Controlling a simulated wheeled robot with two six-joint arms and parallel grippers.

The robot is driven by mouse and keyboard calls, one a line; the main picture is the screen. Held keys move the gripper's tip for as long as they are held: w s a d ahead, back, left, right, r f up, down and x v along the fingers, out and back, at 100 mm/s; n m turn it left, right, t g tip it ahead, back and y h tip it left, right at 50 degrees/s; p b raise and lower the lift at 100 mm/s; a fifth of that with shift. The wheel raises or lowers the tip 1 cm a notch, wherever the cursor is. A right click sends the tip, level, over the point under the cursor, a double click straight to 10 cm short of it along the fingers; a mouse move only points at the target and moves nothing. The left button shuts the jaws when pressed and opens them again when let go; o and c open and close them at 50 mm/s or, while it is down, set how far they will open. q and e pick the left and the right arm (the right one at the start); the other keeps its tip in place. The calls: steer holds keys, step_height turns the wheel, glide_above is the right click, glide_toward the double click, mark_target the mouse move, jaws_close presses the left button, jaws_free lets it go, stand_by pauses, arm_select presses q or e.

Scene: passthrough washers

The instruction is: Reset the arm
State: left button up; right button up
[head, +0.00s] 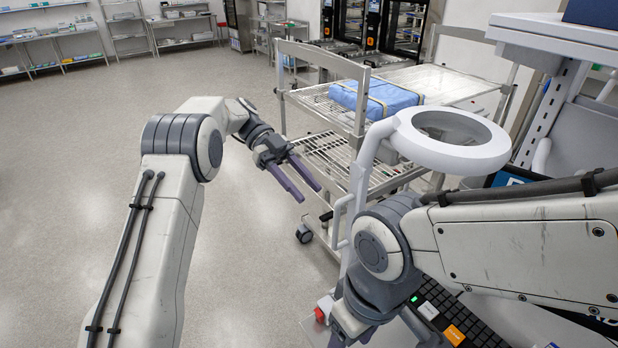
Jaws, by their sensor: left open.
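My left arm comes in from the left, and its gripper (296,180) hangs in front of the wire cart, over the floor. Its two purple fingers are apart with nothing between them. My right arm crosses from the right edge, bent at its elbow joint. The right wrist points down at the bottom, beside the black keyboard. Only a little of the right gripper (352,338) shows at the bottom edge, and its fingertips are cut off.
A wire cart (318,98) carries a blue wrapped pack (374,97). A white ring lamp (452,138) on a post stands close between my arms. A keyboard (456,318) lies below my right arm. Open floor (232,255) spreads left; shelves (50,45) line the back wall.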

arm_select(q)
steer(key=shift+w+a, duration=0.15)
steer(key=shift+a, duration=0.05)
arm_select(e)
steer(key=shift+r, duration=0.5)
arm_select(q)
steer(key=s+a+f+n+t+y, duration=0.55)
steer(key=s+a+n, duration=0.2)
steer(key=n, duration=0.55)
steer(key=s+a+f+n+t+y, duration=0.4)
steer(key=s+a+f+n+t, duration=0.25)
steer(key=n, duration=0.75)
steer(key=s+d+f+m+g+b, duration=0.3)
steer(key=s+d+m+b, duration=0.4)
steer(key=s+d+b, duration=0.4)
steer(key=s+d+h, duration=0.1)
steer(key=s+d, duration=0.1)
steer(key=s, duration=0.2)
steer(key=shift+d+f+m, duration=0.15)
steer(key=shift+f+m, duration=0.25)
arm_select(e)
step_height(320, 180, down, 12)
steer(key=shift+r, duration=0.25)
